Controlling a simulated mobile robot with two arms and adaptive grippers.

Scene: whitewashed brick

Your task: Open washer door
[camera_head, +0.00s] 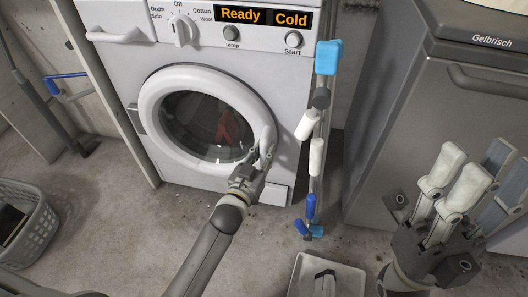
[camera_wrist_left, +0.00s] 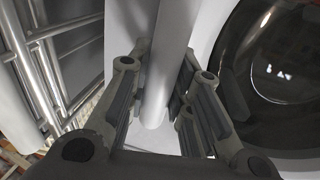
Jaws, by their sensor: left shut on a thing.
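The white washer (camera_head: 225,48) stands against the back wall in the head view. Its round door (camera_head: 165,90) with a dark glass window (camera_head: 207,126) looks closed, and something red shows behind the glass. My left gripper (camera_head: 262,160) is at the lower right of the door ring, shut on the door handle (camera_head: 267,136). In the left wrist view the pale handle (camera_wrist_left: 166,65) runs between the fingers, with the dark window to the right. My right gripper (camera_head: 468,175) is raised at the right, open and empty, away from the washer.
A drying rack (camera_head: 317,150) with blue and white ends stands just right of the washer. A grey appliance (camera_head: 425,125) is behind my right gripper. A laundry basket (camera_head: 36,222) is at the left, and a light tray (camera_head: 296,283) lies on the floor in front.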

